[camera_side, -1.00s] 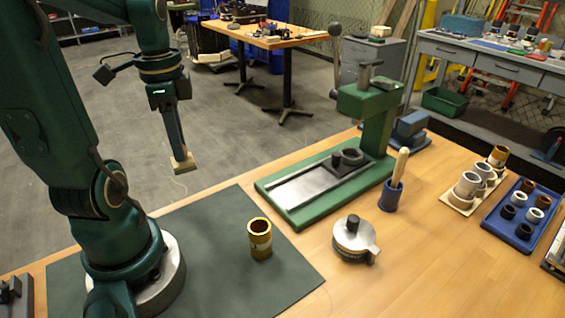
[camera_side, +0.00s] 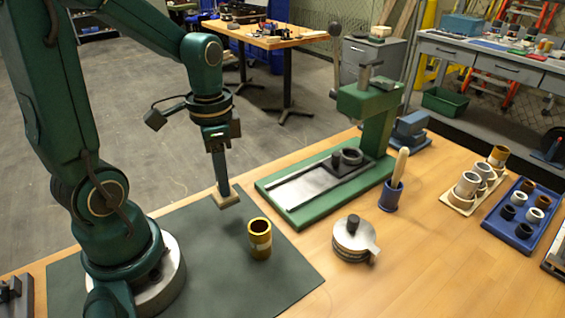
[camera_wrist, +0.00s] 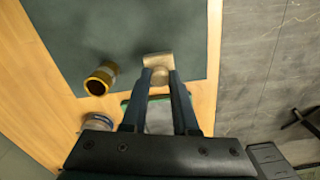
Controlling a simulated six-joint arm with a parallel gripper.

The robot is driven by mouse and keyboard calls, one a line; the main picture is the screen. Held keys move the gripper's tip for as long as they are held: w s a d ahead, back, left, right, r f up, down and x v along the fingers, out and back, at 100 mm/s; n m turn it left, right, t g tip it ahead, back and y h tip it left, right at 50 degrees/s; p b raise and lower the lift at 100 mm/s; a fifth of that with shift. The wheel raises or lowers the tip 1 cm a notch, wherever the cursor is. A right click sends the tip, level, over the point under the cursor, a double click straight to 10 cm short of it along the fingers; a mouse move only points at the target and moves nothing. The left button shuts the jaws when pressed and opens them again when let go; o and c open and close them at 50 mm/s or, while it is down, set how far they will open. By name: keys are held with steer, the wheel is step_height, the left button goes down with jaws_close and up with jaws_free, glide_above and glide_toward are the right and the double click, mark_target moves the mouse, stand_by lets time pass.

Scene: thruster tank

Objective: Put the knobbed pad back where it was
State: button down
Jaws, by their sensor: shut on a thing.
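My gripper (camera_side: 222,186) is shut on a small tan block, the knobbed pad (camera_side: 228,199), and holds it with its flat face down. In the side view the pad appears above the far edge of the dark green mat (camera_side: 205,270), near the brass tube. In the wrist view the pad (camera_wrist: 158,60) shows at the tips of my gripper (camera_wrist: 159,78), with a rounded part between the fingers. The fingers hide part of that rounded part. The exact height above the mat is hard to tell.
A brass tube (camera_side: 260,240) stands on the mat. A green press (camera_side: 310,212) stands to the right. A round metal piece with a black knob (camera_side: 352,235) and a blue cup with a wooden handle (camera_side: 391,195) stand on the wooden table. The mat's middle is clear.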

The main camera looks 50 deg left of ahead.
mark_target(232, 195)
steer(key=shift+w+d+f, duration=0.4)
steer(key=shift+d, duration=0.15)
steer(key=shift+f, duration=2.05)
steer(key=c, duration=0.7)
jaws_free()
steer(key=shift+f, duration=0.15)
step_height(232, 195, up, 12)
steer(key=shift+s+d+r+n+t, duration=0.15)
steer(key=shift+s+d+n+t, duration=0.4)
steer(key=shift+d+t, duration=0.5)
steer(key=shift+s+d+r+n+t, duration=0.15)
steer(key=shift+s+d+n+t, duration=0.35)
steer(key=shift+d+t, duration=0.5)
steer(key=shift+s+d+r+n+t, duration=0.15)
steer(key=shift+s+d+n+t, duration=0.45)
steer(key=shift+d, duration=0.7)
